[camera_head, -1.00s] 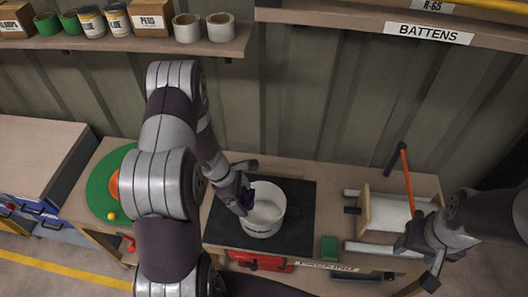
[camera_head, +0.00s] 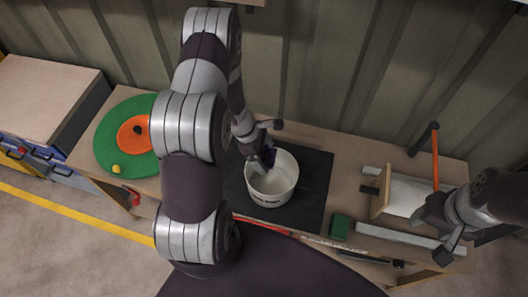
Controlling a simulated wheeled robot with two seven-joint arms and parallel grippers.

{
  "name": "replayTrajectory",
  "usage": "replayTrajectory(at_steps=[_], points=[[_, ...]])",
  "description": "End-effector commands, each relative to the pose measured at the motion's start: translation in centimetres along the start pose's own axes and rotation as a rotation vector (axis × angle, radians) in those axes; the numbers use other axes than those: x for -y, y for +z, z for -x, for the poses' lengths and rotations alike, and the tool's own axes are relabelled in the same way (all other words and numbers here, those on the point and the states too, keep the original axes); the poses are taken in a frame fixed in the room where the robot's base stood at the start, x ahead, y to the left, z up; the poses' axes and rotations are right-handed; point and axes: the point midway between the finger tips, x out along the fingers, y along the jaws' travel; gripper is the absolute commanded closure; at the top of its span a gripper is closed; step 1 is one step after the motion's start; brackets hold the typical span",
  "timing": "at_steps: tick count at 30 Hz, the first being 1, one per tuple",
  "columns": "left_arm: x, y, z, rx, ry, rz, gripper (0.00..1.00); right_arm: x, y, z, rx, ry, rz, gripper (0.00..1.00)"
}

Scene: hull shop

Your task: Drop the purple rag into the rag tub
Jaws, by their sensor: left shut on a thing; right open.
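The rag tub is a white round bucket (camera_head: 271,190) standing on a black mat (camera_head: 312,190) on the bench. My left gripper (camera_head: 262,160) is at the tub's back left rim, shut on the dark purple rag (camera_head: 268,156). The rag shows as a small dark patch at the rim, over the tub's opening; the fingers hide much of it. I cannot tell whether it touches the rim. My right gripper (camera_head: 432,228) is at the right end of the bench, open, by the white-topped wooden rack.
A green disc (camera_head: 108,137) with an orange ring (camera_head: 130,133) and a yellow ball (camera_head: 116,169) lies at the bench's left. A green block (camera_head: 340,226) sits right of the mat. A wooden rack (camera_head: 384,190) with an orange-handled tool (camera_head: 435,160) stands at the right.

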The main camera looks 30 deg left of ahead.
Motion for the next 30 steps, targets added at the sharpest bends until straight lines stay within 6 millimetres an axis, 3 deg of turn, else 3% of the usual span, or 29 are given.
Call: replayTrajectory(at_steps=[1,2,11,21,25,30], points=[[0.0,0.0,0.1,0.0,0.0,0.0,0.06,0.0,0.0,0.1,0.0,0.0,0.0,0.42],[0.0,0.0,0.1,0.0,0.0,0.0,0.0,0.0,0.0,0.1,0.0,0.0,0.0,0.42],[-0.1,0.1,0.8,0.001,0.002,0.001,0.0,0.0,0.0,0.1,0.0,0.0,0.0,0.42],[0.1,0.0,9.5,0.0,0.007,-0.001,0.0,0.0,-0.1,0.8,0.0,0.0,0.0,0.42],[0.1,0.0,11.8,0.001,0.005,0.0,0.0,0.0,-0.1,0.9,0.0,0.0,0.0,0.42],[0.3,0.0,12.9,0.001,0.002,0.0,0.0,0.0,-0.1,0.9,0.0,0.0,0.0,0.42]])
